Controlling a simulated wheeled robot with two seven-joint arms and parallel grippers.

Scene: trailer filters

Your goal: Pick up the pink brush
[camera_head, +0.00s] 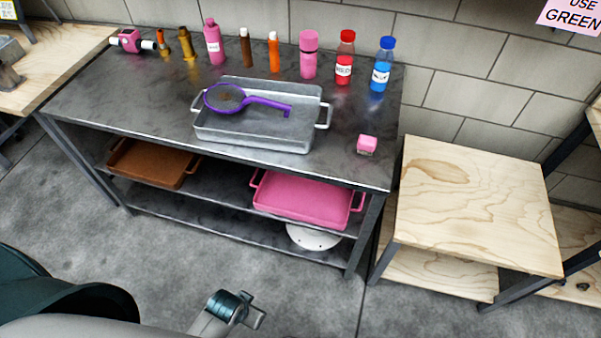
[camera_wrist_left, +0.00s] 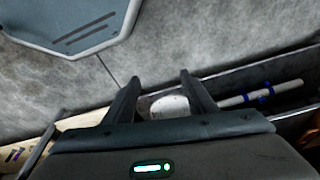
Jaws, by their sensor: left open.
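No clear pink brush shows in either view. In the head view, a pink piece with white ends (camera_head: 131,41) lies at the table's far left corner; I cannot tell whether it is a brush. My left gripper (camera_wrist_left: 160,80) is open in the left wrist view, with its two dark fingers apart. A white rounded thing (camera_wrist_left: 168,106) shows between and beyond the fingers; I cannot tell whether they touch. A white rod with blue bands (camera_wrist_left: 262,97) is to their right. A grey arm part of mine shows low in the head view. My right gripper is not in view.
A pink tray (camera_head: 305,200) and brown tray (camera_head: 155,163) sit below. A wooden table (camera_head: 480,205) stands right.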

